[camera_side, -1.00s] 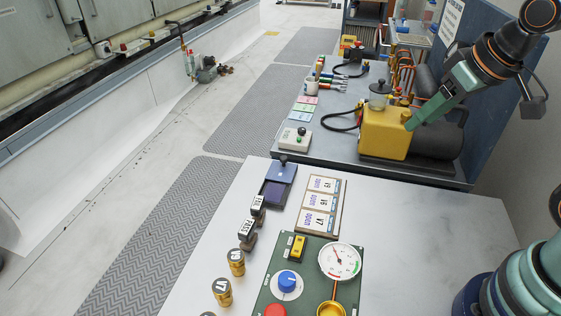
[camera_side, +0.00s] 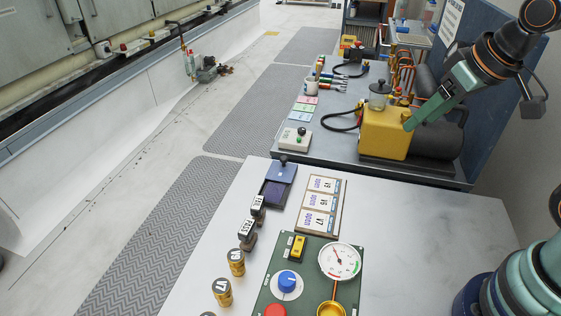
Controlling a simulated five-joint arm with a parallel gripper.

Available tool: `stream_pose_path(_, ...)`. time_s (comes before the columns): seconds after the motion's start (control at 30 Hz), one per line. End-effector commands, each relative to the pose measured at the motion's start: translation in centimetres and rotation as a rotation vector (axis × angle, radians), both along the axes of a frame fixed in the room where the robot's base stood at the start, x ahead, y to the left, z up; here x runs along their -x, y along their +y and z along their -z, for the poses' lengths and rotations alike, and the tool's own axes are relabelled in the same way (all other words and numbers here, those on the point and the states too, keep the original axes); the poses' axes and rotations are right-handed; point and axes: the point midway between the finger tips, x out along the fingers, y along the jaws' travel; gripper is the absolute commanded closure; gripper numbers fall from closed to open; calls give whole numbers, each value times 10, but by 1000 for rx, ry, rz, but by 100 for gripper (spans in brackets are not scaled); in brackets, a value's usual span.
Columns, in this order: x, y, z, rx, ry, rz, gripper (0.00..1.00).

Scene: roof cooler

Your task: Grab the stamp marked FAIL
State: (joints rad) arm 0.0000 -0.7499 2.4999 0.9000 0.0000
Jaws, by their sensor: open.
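Two small stamps with dark handles and white labels stand one behind the other at the left side of the front table. The farther stamp (camera_side: 258,206) is just in front of the purple ink pad (camera_side: 275,194). The nearer stamp (camera_side: 247,232) stands close to it. The labels are too small for me to tell surely which reads FAIL. My gripper (camera_side: 409,123) is at the upper right, pointing down and left, well away from both stamps. It is open with nothing seen in it. In the picture it overlaps the yellow machine behind.
A wooden board of number cards (camera_side: 321,206) lies right of the stamps. A green panel (camera_side: 311,256) with a dial, gauge and buttons is in front. Brass-coloured weights (camera_side: 222,293) stand at the near left. The table's right part is clear. A yellow machine (camera_side: 384,132) stands behind.

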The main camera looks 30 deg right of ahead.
Motion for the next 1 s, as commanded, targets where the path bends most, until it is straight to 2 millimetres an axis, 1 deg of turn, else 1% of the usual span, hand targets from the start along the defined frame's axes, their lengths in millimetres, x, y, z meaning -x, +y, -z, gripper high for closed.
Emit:
stream_pose_path(0.07, -1, 0, 0, 2, 1, -6, 34)
stream_pose_path(0.17, -6, 5, -3, 22, 14, -58, 34)
stream_pose_path(0.27, -18, 14, -8, 70, 43, -182, 34)
stream_pose_path(0.4, -45, 36, -13, 166, 95, -449, 34)
stream_pose_path(0.57, -78, 67, -11, 272, 146, -777, 34)
stream_pose_path(0.67, -98, 89, -5, 333, 172, -983, 34)
stream_pose_path(0.77, -115, 112, 5, 387, 195, -1194, 34)
stream_pose_path(0.87, -131, 138, 19, 438, 213, -1405, 34)
stream_pose_path(1.0, -149, 175, 45, 499, 229, -1704, 34)
